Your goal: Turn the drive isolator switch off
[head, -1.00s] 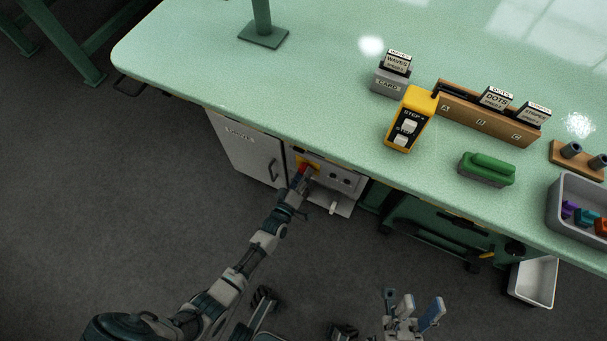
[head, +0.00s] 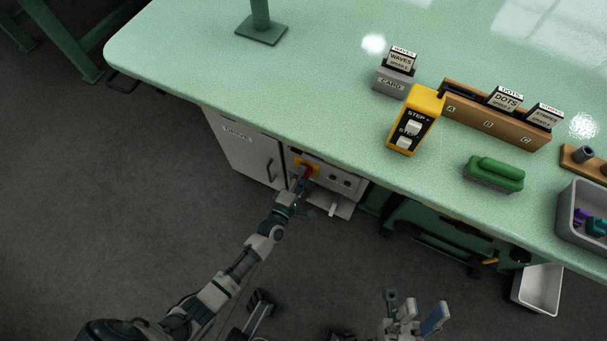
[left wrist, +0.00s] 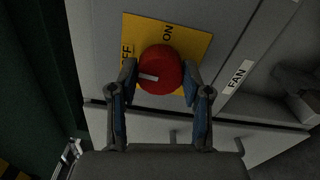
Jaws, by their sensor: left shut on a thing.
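The drive isolator switch is a round red knob (left wrist: 160,69) on a yellow plate (left wrist: 196,42) marked ON and OFF. In the left wrist view its white pointer mark lies toward the left, on the OFF label's side. It also shows in the head view (head: 308,171), partly hidden by my left gripper (head: 302,180). My left gripper (left wrist: 160,84) is shut on the knob, with one finger on each side of it. My right gripper (head: 421,309) is open and empty at the bottom of the head view, away from the bench.
The switch is on a grey cabinet (head: 240,150) under the green bench top (head: 260,100), whose edge overhangs it. A yellow STEP pendant (head: 428,101) and a white bin (head: 538,288) are to the right.

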